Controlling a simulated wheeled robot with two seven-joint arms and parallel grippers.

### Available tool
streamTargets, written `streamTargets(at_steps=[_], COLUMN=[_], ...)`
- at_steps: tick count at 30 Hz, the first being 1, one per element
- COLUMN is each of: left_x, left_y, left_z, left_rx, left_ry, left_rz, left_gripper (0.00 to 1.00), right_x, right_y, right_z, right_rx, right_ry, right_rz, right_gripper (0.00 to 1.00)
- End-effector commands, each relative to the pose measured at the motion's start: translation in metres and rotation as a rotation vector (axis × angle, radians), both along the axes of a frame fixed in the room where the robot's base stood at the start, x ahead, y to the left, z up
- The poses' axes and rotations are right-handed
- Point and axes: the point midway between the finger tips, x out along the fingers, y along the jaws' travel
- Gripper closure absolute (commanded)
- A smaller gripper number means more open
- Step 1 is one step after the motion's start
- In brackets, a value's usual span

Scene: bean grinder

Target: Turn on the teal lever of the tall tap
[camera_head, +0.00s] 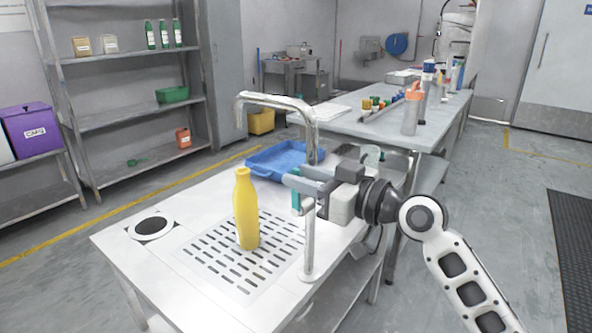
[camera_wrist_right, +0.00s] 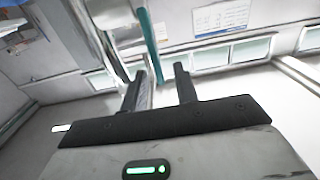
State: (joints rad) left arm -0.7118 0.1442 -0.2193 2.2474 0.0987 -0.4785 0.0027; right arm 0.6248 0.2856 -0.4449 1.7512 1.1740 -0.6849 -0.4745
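The tall tap (camera_head: 311,137) is a silver post that bends over at the top, with its spout to the left. Its teal lever (camera_head: 296,202) hangs upright beside the post, partly hidden by my right gripper (camera_head: 297,178). In the right wrist view the teal lever (camera_wrist_right: 149,45) runs down toward the gap between the fingers. My right gripper (camera_wrist_right: 159,73) is open, with the lever near its fingertips, closer to the left finger; I cannot tell whether they touch. A yellow bottle (camera_head: 246,212) stands upright on the slotted drain (camera_head: 207,252). My left gripper is not in view.
A blue tray (camera_head: 262,172) lies behind the bottle on the white table (camera_head: 150,287). A round dark-centred disc (camera_head: 151,226) is at the table's left. Another bench with bottles (camera_head: 410,108) stands behind. Shelves (camera_head: 120,100) line the left wall.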

Motion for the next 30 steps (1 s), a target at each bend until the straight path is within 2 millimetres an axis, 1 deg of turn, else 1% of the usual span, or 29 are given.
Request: streamTargets(at_steps=[3,6,15,16,17,18,19,25,30], left_x=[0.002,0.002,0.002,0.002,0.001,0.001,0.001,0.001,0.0], left_y=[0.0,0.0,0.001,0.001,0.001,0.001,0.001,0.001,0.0], left_z=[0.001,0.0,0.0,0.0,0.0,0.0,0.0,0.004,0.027], left_rx=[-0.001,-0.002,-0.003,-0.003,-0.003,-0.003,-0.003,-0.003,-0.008], left_ry=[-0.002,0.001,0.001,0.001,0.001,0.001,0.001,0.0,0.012], left_rz=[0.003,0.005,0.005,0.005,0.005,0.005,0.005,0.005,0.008], left_gripper=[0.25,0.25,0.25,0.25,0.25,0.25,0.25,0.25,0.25], right_x=[0.008,0.011,0.012,0.012,0.012,0.012,0.012,0.013,0.016], right_y=[0.011,0.015,0.017,0.017,0.017,0.017,0.016,0.017,0.022], right_z=[0.001,0.0,0.0,0.0,0.0,0.0,0.0,0.001,0.009], right_rx=[0.001,0.0,-0.001,-0.001,-0.001,-0.001,-0.001,-0.005,-0.071], right_ry=[-0.001,0.0,-0.001,-0.001,-0.001,-0.001,-0.001,0.003,0.048], right_rz=[-0.001,0.0,-0.001,-0.001,-0.001,-0.001,-0.001,-0.001,0.0], right_gripper=[0.7,0.7,0.7,0.76,0.84,0.95,1.0,1.0,1.0])
